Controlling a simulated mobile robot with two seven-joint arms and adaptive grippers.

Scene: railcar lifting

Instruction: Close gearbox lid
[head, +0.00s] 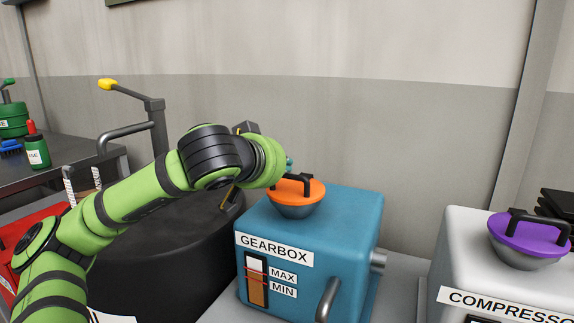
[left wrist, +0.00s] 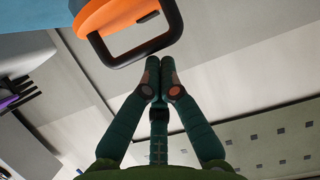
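The blue gearbox (head: 320,245) stands in the middle of the head view. Its orange lid (head: 296,191), with a black bar handle, lies over the metal bowl-shaped filler (head: 294,210) on top. I cannot tell whether the lid is fully seated. My left arm reaches to just behind and left of the lid; its gripper is mostly hidden there by my wrist. In the left wrist view, my left gripper (left wrist: 160,66) has its fingertips together with nothing between them. The black handle (left wrist: 140,55) is just beyond the tips, apart or barely touching. My right gripper is out of view.
A white compressor (head: 465,250) with a purple lid (head: 525,235) stands to the right. A large dark drum (head: 160,260) is left of the gearbox, with a grey crank with a yellow knob (head: 107,84) behind it. A bench (head: 65,150) with bottles is at far left. The wall is behind.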

